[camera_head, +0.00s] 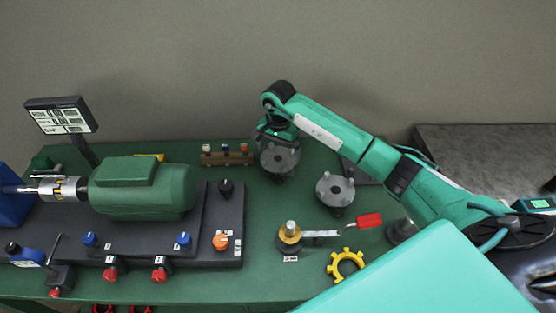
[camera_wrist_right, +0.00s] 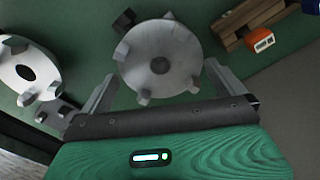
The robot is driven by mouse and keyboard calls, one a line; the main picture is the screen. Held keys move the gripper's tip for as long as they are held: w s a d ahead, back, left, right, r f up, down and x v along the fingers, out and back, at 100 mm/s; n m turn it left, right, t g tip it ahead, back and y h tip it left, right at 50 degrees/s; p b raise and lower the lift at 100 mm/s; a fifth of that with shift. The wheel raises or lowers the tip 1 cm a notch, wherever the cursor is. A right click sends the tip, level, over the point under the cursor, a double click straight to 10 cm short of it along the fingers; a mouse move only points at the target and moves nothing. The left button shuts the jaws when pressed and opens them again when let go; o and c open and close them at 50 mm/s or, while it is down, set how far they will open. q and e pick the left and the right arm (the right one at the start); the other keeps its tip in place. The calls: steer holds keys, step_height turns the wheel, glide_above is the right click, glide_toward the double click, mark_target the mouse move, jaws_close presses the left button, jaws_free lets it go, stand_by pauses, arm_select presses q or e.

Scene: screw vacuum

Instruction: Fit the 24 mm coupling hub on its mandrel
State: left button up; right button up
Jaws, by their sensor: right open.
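Two grey lugged coupling hubs are in view; I cannot read which is the 24 mm one. One hub (camera_head: 281,159) is at the back middle of the bench, just below my right gripper (camera_head: 277,142). In the right wrist view this hub (camera_wrist_right: 158,62) lies between the spread fingers of my open right gripper (camera_wrist_right: 160,85), with gaps on both sides. The second hub (camera_head: 335,189) stands to the right and nearer; it shows at the left of the wrist view (camera_wrist_right: 25,68) with a dark bore. A metal post (camera_head: 291,228) on a yellow-black base looks like the mandrel. My left gripper is not in view.
A green motor (camera_head: 145,188) on a dark plate with knobs fills the left. A wooden rack (camera_head: 227,158) stands left of the gripper. A display (camera_head: 61,116) stands behind the motor.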

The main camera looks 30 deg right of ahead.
mark_target(278, 159)
steer(key=f+p, duration=0.1)
steer(key=f, duration=0.2)
steer(key=shift+s+a+f, duration=0.1)
steer(key=shift+a+f, duration=0.1)
steer(key=shift+f, duration=0.25)
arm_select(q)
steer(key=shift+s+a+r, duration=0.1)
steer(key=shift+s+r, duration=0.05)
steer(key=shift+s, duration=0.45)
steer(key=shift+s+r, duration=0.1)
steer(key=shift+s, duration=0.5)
arm_select(e)
steer(key=shift+c, duration=0.4)
steer(key=c, duration=1)
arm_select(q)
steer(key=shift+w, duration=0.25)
arm_select(e)
steer(key=shift+o, duration=0.2)
steer(key=shift+r, duration=0.1)
